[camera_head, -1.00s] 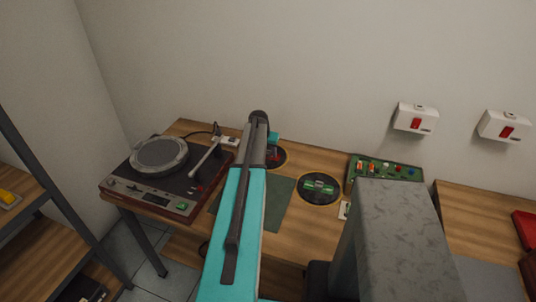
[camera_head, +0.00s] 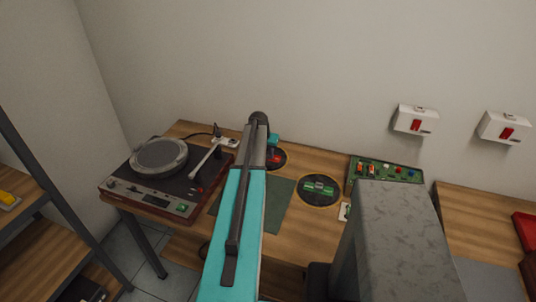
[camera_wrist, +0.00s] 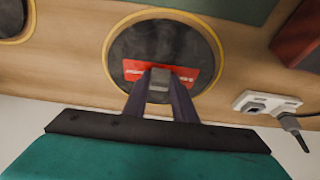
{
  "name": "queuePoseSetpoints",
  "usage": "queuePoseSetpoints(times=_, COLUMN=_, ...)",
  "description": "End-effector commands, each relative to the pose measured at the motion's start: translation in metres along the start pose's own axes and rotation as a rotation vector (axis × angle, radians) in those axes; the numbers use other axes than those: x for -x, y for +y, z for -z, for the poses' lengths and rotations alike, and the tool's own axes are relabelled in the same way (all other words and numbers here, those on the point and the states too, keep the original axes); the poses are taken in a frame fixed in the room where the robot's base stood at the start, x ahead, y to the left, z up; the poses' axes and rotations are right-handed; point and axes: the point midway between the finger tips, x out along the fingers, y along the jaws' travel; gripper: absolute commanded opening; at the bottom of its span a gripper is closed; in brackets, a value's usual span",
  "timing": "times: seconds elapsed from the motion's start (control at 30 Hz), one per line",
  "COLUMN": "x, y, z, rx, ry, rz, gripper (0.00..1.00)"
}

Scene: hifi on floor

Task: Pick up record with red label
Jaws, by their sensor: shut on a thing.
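The record with the red label (camera_wrist: 145,45) is a dark disc with a yellowish rim, lying flat on the wooden table in the wrist view. In the head view the same record (camera_head: 281,163) shows partly behind my arm. My gripper (camera_wrist: 158,83) is over its red label, with both fingers shut on a small grey knob or spindle-like piece at the label's middle. The gripper end is mostly hidden behind my arm in the head view. I cannot tell any gap between the record and the table.
A record with a green label (camera_head: 319,190) lies to the right. A power socket (camera_wrist: 268,106) with a plug is near the record. The wall is close behind.

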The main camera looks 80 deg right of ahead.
Motion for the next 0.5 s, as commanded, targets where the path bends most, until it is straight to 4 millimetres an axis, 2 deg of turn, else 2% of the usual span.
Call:
queuePoseSetpoints(times=0.27, x=0.007, y=0.0, z=0.003, rx=0.0, ry=0.001, rz=0.0, gripper=0.0)
queuePoseSetpoints(times=0.5, x=0.024, y=-0.001, z=0.01, rx=0.0, ry=0.002, rz=0.001, gripper=0.0)
